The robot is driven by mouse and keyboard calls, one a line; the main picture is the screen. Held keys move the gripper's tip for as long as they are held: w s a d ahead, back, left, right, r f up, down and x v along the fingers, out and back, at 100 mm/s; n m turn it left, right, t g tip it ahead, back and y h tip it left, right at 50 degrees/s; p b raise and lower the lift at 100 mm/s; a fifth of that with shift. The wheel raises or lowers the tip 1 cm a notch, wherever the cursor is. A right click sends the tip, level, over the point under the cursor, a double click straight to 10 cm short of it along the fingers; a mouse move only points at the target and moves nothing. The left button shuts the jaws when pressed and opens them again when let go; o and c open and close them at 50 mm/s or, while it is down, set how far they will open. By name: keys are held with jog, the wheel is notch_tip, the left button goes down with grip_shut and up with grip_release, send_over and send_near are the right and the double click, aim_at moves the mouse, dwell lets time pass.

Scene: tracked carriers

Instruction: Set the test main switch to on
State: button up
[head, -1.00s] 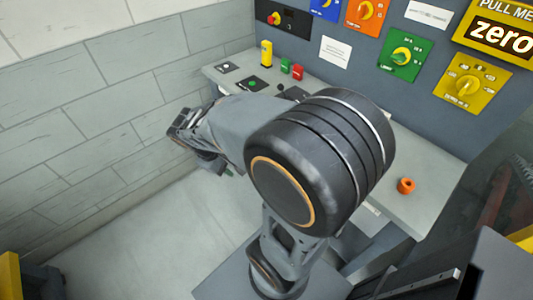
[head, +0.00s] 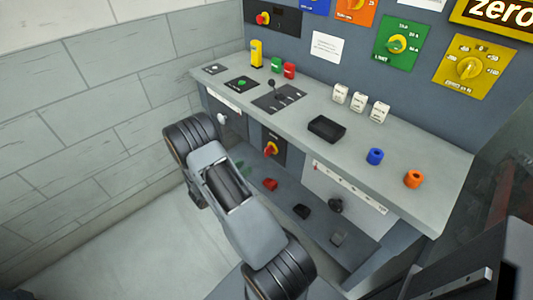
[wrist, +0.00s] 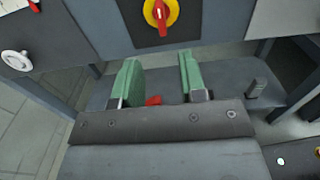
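A rotary switch with a red handle on a yellow disc (head: 271,149) sits on a dark plate on the desk's front, below the top. It also shows at the top of the wrist view (wrist: 160,13), its handle about upright. A similar red and yellow switch (head: 263,19) is on the back panel at upper left. I cannot read which one is labelled test main. My gripper (wrist: 160,72) has two green fingers, apart and empty. In the wrist view they lie below the front switch, not touching it. In the head view my arm mostly hides the gripper.
The desk top (head: 322,153) overhangs the front switch. A white round knob (head: 222,119) is left of it. A lower shelf (head: 315,221) carries a red piece (head: 270,184) and black pieces. A block wall (head: 100,120) stands at left; the floor before the desk is open.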

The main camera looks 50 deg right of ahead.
aim_at(265, 153)
jog(key=d, duration=0.8)
jog(key=s+d, duration=0.1)
jog(key=d, duration=0.3)
jog(key=shift+d, duration=0.15)
grip_shut()
